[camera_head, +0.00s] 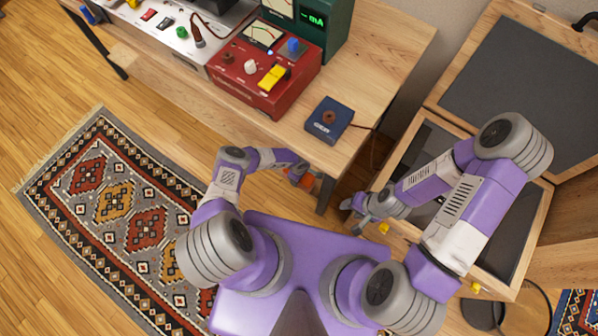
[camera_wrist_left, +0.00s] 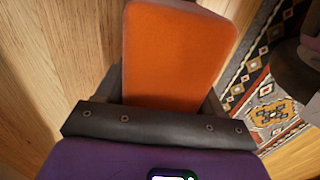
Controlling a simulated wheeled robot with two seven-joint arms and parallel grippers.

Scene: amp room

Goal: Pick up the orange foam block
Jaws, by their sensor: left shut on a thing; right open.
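The orange foam block (camera_wrist_left: 178,55) fills the middle of the left wrist view, flat face toward the camera. Its lower end sits between the jaws of my left gripper (camera_wrist_left: 165,105), which is shut on it. In the head view a small part of the orange block (camera_head: 307,182) shows beside my left gripper (camera_head: 298,172), near the table's front edge. The arm hides much of it there. My right gripper (camera_head: 352,213) is open and empty, in front of the open wooden case.
The wooden table (camera_head: 385,60) carries a red meter box (camera_head: 262,75) and a dark blue box (camera_head: 328,120) near its front corner. An open wooden case (camera_head: 525,60) stands at right. Small yellow pieces (camera_head: 384,228) show near the right arm. A patterned rug (camera_head: 125,215) lies at left.

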